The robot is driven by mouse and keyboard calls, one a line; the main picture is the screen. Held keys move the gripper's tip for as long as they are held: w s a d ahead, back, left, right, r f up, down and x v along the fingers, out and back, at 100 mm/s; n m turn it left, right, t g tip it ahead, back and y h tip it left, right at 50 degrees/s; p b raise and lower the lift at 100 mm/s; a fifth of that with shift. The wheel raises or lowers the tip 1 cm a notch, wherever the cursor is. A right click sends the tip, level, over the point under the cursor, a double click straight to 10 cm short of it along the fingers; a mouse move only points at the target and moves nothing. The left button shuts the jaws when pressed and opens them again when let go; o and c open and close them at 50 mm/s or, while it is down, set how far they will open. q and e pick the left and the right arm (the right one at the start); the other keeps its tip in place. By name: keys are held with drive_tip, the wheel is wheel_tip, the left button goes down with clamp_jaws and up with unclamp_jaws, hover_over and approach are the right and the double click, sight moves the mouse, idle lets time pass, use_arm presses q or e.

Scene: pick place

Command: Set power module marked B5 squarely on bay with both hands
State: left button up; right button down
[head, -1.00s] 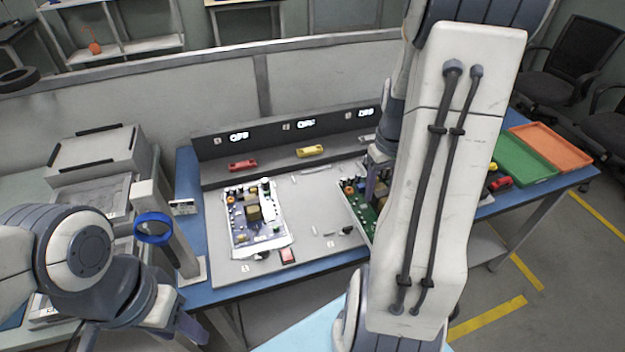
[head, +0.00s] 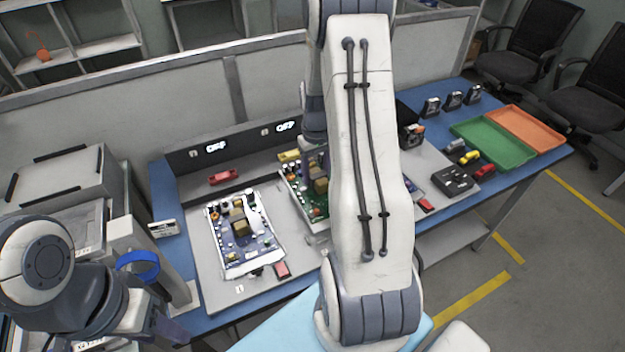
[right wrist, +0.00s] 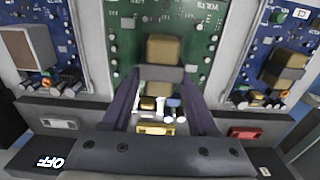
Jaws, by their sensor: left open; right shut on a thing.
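The power module appears to be the green circuit board (head: 290,188) between two blue boards; I cannot read a B5 mark. My right gripper (right wrist: 160,80) is shut on the tan block in the middle of this board. The board is in the middle bay area, in line with the yellow handle (right wrist: 155,130). I cannot tell whether it is raised or resting. My left gripper (head: 172,328) is open and empty at the lower left, apart from the board.
A blue board (head: 225,248) lies left of the green one; another blue board (right wrist: 285,55) lies on its other side. A panel with OFF displays (head: 215,148) stands behind. Green (head: 500,142) and orange (head: 525,128) trays sit at the far right. A blue ring (head: 137,264) is near my left arm.

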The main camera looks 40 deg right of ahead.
sight(313, 182)
drive_tip(key=shift+w+a+f, duration=0.1)
drive_tip(key=shift+w+f, duration=0.2)
drive_tip(key=shift+w, duration=0.3)
drive_tip(key=shift+f+p, duration=0.3)
drive_tip(key=shift+f, duration=1.7)
drive_tip(key=shift+f, duration=0.1)
drive_tip(key=shift+c, duration=0.8)
unclamp_jaws()
drive_tip(key=shift+s, duration=0.1)
wheel_tip(313, 182, up, 11)
drive_tip(key=shift+f+b, duration=0.1)
drive_tip(key=shift+b, duration=0.35)
drive_tip(key=shift+r, duration=0.7)
drive_tip(key=shift+a, duration=0.1)
